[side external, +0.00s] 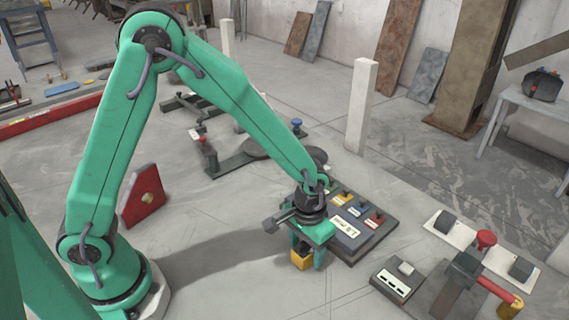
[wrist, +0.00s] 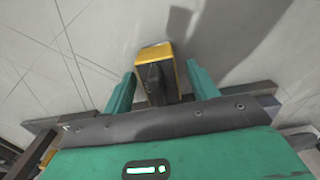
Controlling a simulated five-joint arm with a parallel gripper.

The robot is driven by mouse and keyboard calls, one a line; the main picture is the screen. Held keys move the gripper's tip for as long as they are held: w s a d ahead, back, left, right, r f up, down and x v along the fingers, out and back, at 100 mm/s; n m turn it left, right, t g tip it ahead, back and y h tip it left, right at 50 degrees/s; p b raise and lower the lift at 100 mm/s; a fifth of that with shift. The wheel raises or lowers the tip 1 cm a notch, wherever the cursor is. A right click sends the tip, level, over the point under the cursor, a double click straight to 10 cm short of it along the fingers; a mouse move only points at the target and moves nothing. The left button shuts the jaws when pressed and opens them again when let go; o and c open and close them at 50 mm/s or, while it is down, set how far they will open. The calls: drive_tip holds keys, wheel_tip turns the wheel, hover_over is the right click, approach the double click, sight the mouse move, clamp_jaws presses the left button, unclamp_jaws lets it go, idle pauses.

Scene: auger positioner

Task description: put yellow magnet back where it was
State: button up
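The yellow magnet (wrist: 151,52) is a yellow block with a dark handle. In the wrist view it sits between the two fingers of my gripper (wrist: 161,88), with a narrow gap showing on each side. The gripper looks open around it. In the side view the yellow magnet (side external: 301,262) is low, at or just above the floor, beside a finger of my gripper (side external: 306,254). Whether it touches the floor is unclear. The dark rack (side external: 352,245) with yellow, blue and red labelled parts stands just behind and right, partly hidden by my gripper.
A small box with a white label (side external: 397,280) stands right of the rack. A red-handled clamp fixture (side external: 486,241) is at the right. A white post (side external: 360,105) stands behind. A red plate (side external: 143,197) is at the left. The floor left of my gripper is clear.

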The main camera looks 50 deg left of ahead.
drive_tip(key=shift+r, duration=0.2)
wheel_tip(320, 180, up, 12)
drive_tip(key=shift+f, duration=0.1)
idle(0.8)
idle(0.5)
drive_tip(key=s+a+r+t, duration=0.5)
drive_tip(key=s+a+r, duration=0.6)
drive_tip(key=s+a, duration=0.2)
drive_tip(key=shift+s+a+t, duration=0.3)
drive_tip(key=shift+a, duration=0.7)
idle(0.6)
